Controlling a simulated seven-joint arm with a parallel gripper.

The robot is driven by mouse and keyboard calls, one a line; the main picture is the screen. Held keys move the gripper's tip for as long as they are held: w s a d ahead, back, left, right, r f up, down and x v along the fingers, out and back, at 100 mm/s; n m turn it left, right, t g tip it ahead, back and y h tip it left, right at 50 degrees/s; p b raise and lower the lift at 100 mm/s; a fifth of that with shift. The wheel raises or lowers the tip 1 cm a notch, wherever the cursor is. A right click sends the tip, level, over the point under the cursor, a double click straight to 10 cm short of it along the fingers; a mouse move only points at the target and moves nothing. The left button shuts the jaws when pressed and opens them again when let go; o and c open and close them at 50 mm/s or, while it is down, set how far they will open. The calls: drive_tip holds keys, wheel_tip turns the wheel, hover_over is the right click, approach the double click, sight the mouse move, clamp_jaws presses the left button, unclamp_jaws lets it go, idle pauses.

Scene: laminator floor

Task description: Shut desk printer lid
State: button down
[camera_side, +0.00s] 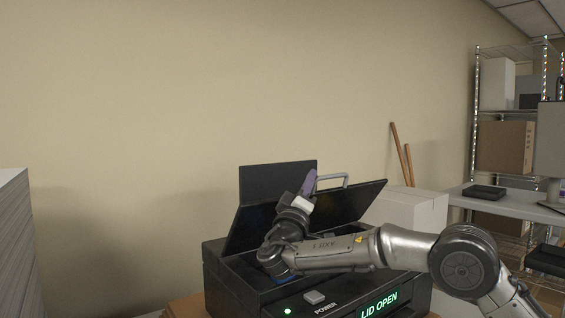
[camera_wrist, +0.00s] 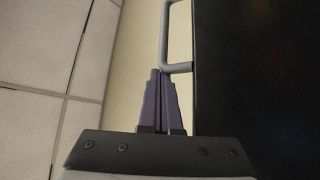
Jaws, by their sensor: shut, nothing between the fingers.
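The desk printer (camera_side: 262,292) is black and stands in the lower middle of the side view, with a lit "LID OPEN" display (camera_side: 379,304). Its lid (camera_side: 355,201) is raised and tilted, with a grey handle (camera_side: 333,178) on its upper edge. My gripper (camera_side: 310,181) points upward in front of the lid, just left of the handle in the picture. In the wrist view the purple fingers (camera_wrist: 160,98) are together and empty. Their tips are close to the lower end of the handle (camera_wrist: 178,66); I cannot tell if they touch. The dark lid (camera_wrist: 258,70) fills the right side there.
A dark upright panel (camera_side: 277,178) rises behind the lid. A white box (camera_side: 411,212) stands behind the printer at right. A stack of paper (camera_side: 15,245) is at far left. A metal shelf (camera_side: 475,130) and a table (camera_side: 505,203) stand at right. The air above the lid is clear.

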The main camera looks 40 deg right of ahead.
drive_tip(key=s+f, duration=0.7)
drive_tip(key=f, duration=0.2)
drive_tip(key=shift+s, duration=0.4)
